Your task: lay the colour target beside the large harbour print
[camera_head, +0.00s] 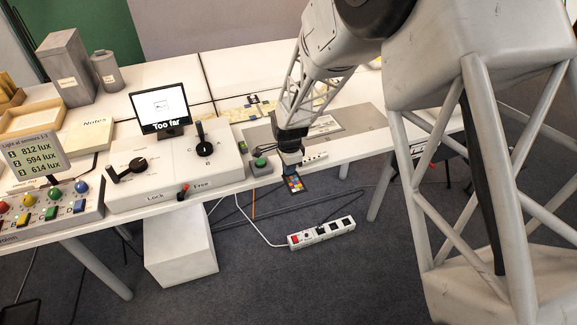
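My gripper (290,168) is small in the head view and points down at the front edge of the white table. It appears shut on the colour target (294,184), a small dark card with bright patches, which hangs below the fingers in front of the table edge, over the floor. The fingertips are too small to see in detail. A grey sheet or mat (352,117) lies on the table behind and right of my gripper, with a paler printed piece on it. I cannot tell whether this is the large harbour print; my arm hides part of it.
A green button box (259,163) stands close left of my gripper. Left of it are a white lever console (170,180), a screen reading "Too far" (162,107) and a lux display (37,160). A power strip (321,233) lies on the floor below.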

